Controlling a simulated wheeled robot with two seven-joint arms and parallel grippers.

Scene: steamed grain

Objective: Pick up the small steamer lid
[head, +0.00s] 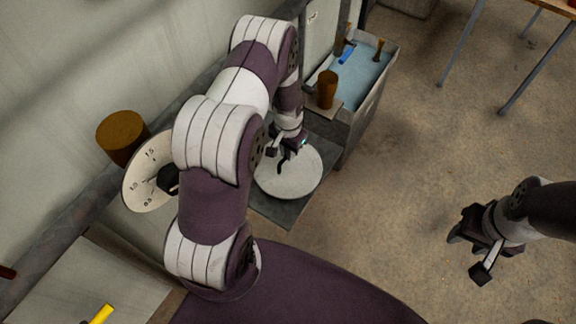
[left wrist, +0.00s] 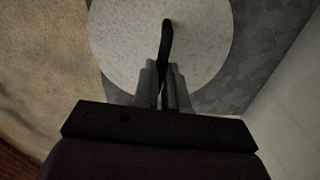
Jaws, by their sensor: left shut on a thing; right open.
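The small steamer lid (head: 291,180) is a pale, speckled round disc on the grey metal counter in the middle of the head view. Its dark handle rises from its centre. My left gripper (head: 283,156) is above the lid, pointing down. In the left wrist view the lid (left wrist: 205,68) fills the upper middle. The fingers of my left gripper (left wrist: 163,84) are shut on the lid's dark handle (left wrist: 167,36). I cannot tell whether the lid is lifted off what is below it. My right gripper (head: 474,238) is open and empty over the floor at the right.
A large white dial (head: 146,188) and a brown cylinder (head: 121,133) stand left of my left arm. A smaller brown cylinder (head: 327,88) stands near a basin of blue water (head: 357,75). A yellow object (head: 102,314) lies at lower left.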

